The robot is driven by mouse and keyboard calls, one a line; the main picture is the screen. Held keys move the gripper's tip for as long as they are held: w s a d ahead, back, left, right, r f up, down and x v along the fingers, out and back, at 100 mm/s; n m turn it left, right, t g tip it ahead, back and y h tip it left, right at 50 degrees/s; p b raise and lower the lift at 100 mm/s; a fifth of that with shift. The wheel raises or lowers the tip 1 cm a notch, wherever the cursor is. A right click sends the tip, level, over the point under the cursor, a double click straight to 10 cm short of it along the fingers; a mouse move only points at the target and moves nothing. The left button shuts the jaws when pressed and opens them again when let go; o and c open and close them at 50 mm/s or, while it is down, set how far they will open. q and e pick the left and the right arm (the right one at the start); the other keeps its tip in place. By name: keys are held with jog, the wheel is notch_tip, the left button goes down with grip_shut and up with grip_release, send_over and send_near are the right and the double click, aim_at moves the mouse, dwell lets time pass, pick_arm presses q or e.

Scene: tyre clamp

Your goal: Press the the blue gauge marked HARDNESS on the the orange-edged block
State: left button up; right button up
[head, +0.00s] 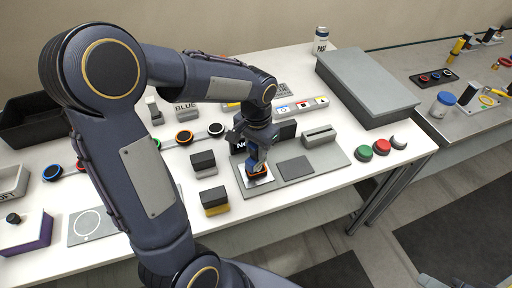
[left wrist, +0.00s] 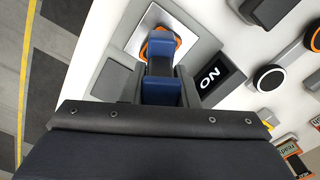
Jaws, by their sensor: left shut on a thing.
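My left gripper (head: 257,152) is shut on the blue gauge (head: 253,162), which it holds upright over the orange-edged block (head: 258,170). The block sits on a pale square plate on a grey base. In the left wrist view the blue gauge (left wrist: 161,92) stands between the fingers, its lower end at the orange-edged block (left wrist: 163,42). I cannot tell whether gauge and block touch, and the HARDNESS marking cannot be read. A dark display (left wrist: 218,78) with white letters stands beside the gauge. A grey part at the head view's lower right corner may be my right gripper; its fingers are unclear.
The grey base has an empty dark square (head: 295,168) and a slotted grey block (head: 319,136). Black-and-grey (head: 203,163) and black-and-yellow blocks (head: 214,201) stand to the left. A large grey box (head: 366,86) stands behind.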

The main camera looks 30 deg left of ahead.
pick_arm(q)
jog(key=shift+f+b, duration=0.4)
jog(key=shift+f, duration=0.1)
dwell(1.3)
notch_tip(320, 180, up, 7)
jog(key=p, duration=0.6)
jog(key=shift+r, duration=0.1)
